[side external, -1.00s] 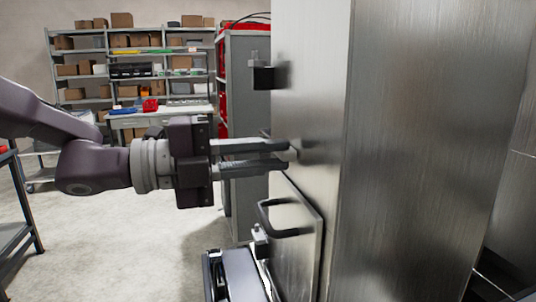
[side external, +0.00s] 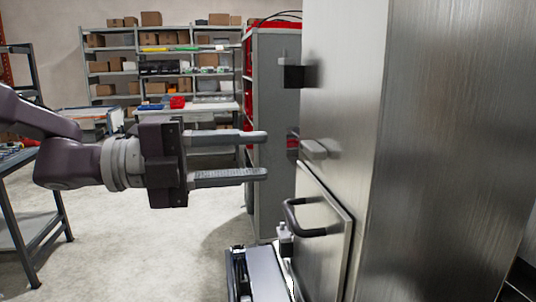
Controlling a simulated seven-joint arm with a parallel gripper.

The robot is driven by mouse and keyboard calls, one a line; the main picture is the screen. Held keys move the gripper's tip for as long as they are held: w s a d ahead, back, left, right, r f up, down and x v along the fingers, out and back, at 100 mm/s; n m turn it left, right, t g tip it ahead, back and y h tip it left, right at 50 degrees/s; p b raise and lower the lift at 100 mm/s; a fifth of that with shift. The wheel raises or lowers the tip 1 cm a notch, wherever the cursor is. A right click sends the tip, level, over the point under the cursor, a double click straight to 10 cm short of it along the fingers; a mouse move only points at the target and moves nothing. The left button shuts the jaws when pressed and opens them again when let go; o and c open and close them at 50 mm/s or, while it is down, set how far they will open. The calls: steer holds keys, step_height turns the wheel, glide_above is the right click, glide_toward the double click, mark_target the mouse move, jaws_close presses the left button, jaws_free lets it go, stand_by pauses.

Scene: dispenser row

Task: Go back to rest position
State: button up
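My gripper (side external: 265,156) is at the centre left of the side external view, pointing right. Its two fingers are spread apart with nothing between them. The tips stop short of the tall metal dispenser cabinet (side external: 340,110), with a gap between. A small grey block-like part (side external: 314,149) sticks out of the cabinet face at about finger height. Below it is a panel with a dark handle (side external: 305,219).
A dark fitting (side external: 298,75) juts from the cabinet above finger height. A conveyor-like unit (side external: 257,274) stands low at the cabinet's foot. A grey frame table (side external: 25,215) is at the left. Shelves with boxes (side external: 165,65) stand behind. Open floor lies below my arm.

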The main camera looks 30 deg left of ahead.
stand_by(0.3)
steer(key=a+f+n+t+y, duration=0.2)
steer(key=a+f+n+y, duration=0.1)
steer(key=a+n+y, duration=1.1)
steer(key=s+f+n+g, duration=0.4)
steer(key=s+f+n, duration=0.2)
steer(key=s, duration=0.4)
steer(key=s+f+n+g+h, duration=0.1)
steer(key=s+f+n+g, duration=0.4)
steer(key=s, duration=0.4)
steer(key=shift+s+f+n, duration=0.35)
steer(key=shift+f+n, duration=0.3)
steer(key=shift+n, duration=0.45)
steer(key=shift+a, duration=0.1)
